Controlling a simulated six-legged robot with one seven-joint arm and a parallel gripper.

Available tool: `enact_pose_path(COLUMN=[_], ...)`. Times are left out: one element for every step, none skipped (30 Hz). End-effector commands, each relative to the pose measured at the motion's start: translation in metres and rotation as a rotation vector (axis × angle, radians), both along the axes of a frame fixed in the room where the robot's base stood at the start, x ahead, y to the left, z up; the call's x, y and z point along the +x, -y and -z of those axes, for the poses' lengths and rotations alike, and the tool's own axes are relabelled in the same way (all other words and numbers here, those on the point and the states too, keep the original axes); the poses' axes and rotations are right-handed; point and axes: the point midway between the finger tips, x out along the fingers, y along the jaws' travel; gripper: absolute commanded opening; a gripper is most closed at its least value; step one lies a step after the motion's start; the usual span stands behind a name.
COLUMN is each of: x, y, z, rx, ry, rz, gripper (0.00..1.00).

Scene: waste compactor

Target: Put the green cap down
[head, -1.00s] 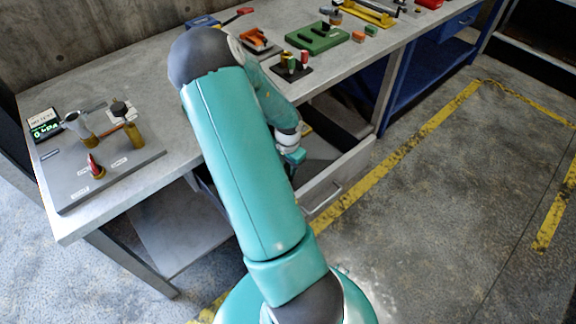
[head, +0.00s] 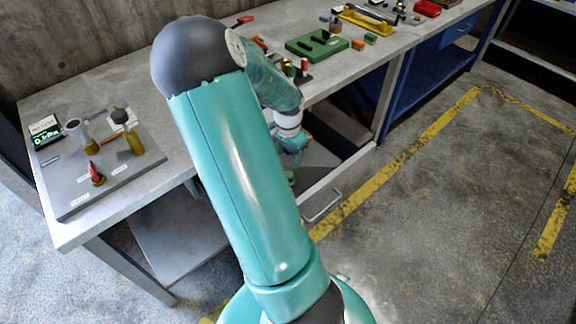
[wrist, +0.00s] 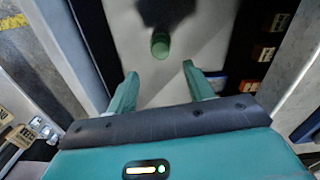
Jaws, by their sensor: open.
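The green cap (wrist: 160,45) is a small round piece on a pale surface, which looks like the floor of the open drawer (head: 335,185). In the wrist view it lies beyond my fingertips, about centred between them, and no finger touches it. My gripper (wrist: 160,72) is open, with its two teal fingers apart and nothing between them. In the head view my forearm reaches over the drawer; the cap is not discernible there and the fingers are hard to make out.
The grey workbench (head: 225,160) runs behind the drawer. Dark drawer walls flank the pale surface in the wrist view.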

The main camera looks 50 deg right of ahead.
Motion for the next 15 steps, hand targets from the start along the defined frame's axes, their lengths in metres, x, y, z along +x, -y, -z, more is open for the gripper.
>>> enact_pose_path(x=[0.002, 0.002, 0.001, 0.001, 0.001, 0.0, 0.0, 0.0, 0.0, 0.0, 0.0, 0.0, 0.001, 0.002, 0.005], y=[0.0, 0.0, 0.0, 0.0, 0.0, 0.0, 0.0, 0.0, 0.0, 0.0, 0.0, 0.0, -0.001, -0.003, -0.007], z=[-0.009, -0.013, -0.018, -0.02, -0.023, -0.025, -0.026, -0.027, -0.027, -0.027, -0.027, -0.027, -0.028, -0.029, -0.031], rx=[-0.002, -0.001, 0.0, -0.001, -0.001, -0.001, 0.0, 0.0, 0.0, 0.0, 0.0, 0.001, 0.001, 0.004, 0.008], ry=[0.004, 0.003, 0.003, 0.002, 0.002, 0.001, 0.001, 0.0, 0.0, 0.0, 0.0, 0.0, 0.001, 0.004, 0.012], rz=[-0.003, -0.004, -0.002, -0.001, -0.001, -0.001, -0.001, -0.001, 0.0, 0.0, 0.0, -0.001, -0.003, -0.009, -0.022], gripper=[0.52, 0.52, 0.52, 0.52, 0.52, 0.52, 0.52, 0.52, 0.52, 0.52, 0.52, 0.52, 0.52, 0.52, 0.52])
